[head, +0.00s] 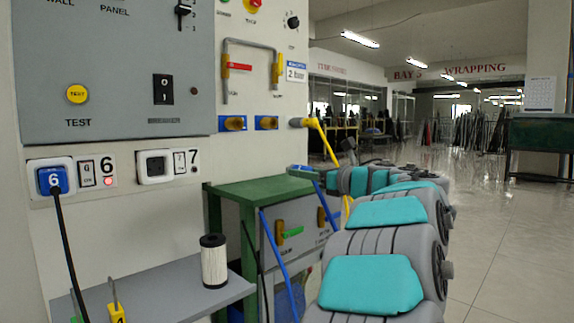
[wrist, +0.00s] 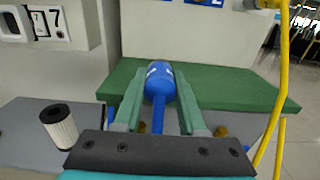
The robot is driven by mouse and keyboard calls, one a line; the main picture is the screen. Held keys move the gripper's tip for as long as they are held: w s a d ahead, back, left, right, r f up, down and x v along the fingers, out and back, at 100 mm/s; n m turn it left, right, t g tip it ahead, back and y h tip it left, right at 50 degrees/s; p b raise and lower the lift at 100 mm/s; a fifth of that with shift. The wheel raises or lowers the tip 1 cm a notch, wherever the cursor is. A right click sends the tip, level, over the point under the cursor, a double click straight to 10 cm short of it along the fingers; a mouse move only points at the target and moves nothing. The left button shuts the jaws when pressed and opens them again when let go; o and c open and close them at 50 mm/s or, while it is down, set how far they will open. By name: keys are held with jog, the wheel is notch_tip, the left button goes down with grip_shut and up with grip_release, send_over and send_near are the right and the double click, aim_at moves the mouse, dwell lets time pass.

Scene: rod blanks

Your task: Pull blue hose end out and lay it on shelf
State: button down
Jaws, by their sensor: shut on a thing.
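In the wrist view my gripper (wrist: 160,88) is shut on the blue hose end (wrist: 158,76), a blue cylinder with a narrower blue stem running back between the green fingers. It appears over the green bench top (wrist: 225,84), apart from the wall; its height above the bench is hard to tell. In the head view my gripper (head: 303,171) is at the bench's right side, and the hose end is mostly hidden there. Blue hose (head: 275,250) hangs in front of the bench. A grey shelf (head: 165,297) is at lower left.
A white-and-black filter cartridge (head: 214,261) stands on the grey shelf. Two blue-and-brass ports (head: 233,124) are on the wall. A yellow hose (head: 324,140) is plugged in beside them and hangs down at the right. Socket 6 holds a blue plug (head: 53,180) with a black cable.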

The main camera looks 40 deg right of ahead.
aim_at(279, 190)
jog(key=shift+w+a+f+p, duration=0.1)
jog(key=shift+w+f+p, duration=0.25)
jog(key=shift+w, duration=1.3)
jog(key=shift+w+a+f+p, duration=0.1)
jog(key=shift+w+f+p, duration=0.3)
jog(key=shift+w, duration=1.3)
jog(key=shift+w+a+f+p, duration=0.15)
jog(key=shift+w+p, duration=0.35)
jog(key=shift+w, duration=1.15)
jog(key=shift+s+d+f+b, duration=0.1)
jog(key=shift+s+f+b, duration=0.05)
jog(key=shift+f+b, duration=1.2)
jog(key=shift+c, duration=2)
grip_release()
jog(key=shift+s, duration=0.1)
jog(key=s, duration=0.7)
jog(key=shift+s+d, duration=0.3)
